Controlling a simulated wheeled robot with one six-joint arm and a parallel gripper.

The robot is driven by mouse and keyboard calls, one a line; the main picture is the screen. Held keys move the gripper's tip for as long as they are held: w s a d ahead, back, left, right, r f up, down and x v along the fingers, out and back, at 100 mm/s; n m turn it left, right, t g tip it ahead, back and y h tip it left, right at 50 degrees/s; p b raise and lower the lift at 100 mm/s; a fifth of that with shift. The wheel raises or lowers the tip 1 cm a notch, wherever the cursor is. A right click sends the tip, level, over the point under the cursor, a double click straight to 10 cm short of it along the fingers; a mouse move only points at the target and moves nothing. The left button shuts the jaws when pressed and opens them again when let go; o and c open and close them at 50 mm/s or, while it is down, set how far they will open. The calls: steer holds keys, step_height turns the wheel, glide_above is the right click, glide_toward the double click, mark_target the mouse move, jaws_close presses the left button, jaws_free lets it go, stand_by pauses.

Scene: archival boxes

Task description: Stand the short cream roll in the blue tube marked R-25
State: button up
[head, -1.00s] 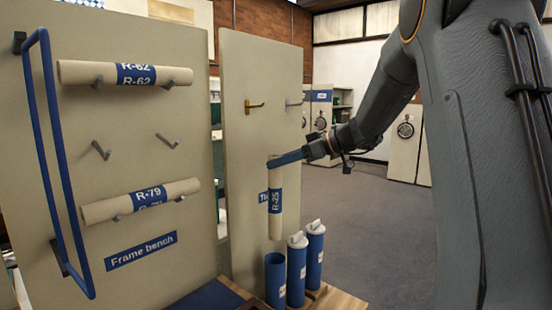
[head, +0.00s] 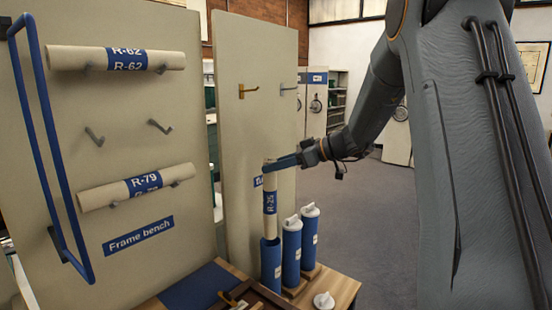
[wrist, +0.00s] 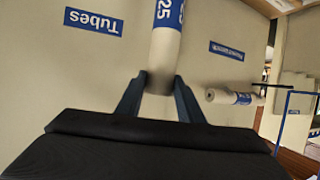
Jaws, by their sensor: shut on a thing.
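The short cream roll (head: 270,228) has a blue R-25 band and hangs upright. My gripper (head: 278,163) is shut on it near its top end. The uncapped blue tube (head: 271,268) stands directly below at the left of a row of tubes; its label is too small to read. The roll's lower end is at the tube's mouth; I cannot tell how far inside it is. In the wrist view the roll (wrist: 166,45) passes between both fingers (wrist: 158,92).
Two blue tubes with white caps, (head: 292,255) and (head: 310,240), stand close on the right. A loose white cap (head: 323,300) lies on the wooden bench. Rolls R-62 (head: 90,58) and R-79 (head: 105,194) rest on pegs at left.

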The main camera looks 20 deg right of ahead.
steer(key=shift+f+b, duration=9.1)
steer(key=shift+b, duration=1.75)
steer(key=o, duration=1.2)
steer(key=v, duration=0.7)
steer(key=shift+s+d+b, duration=0.2)
steer(key=shift+d+b, duration=0.1)
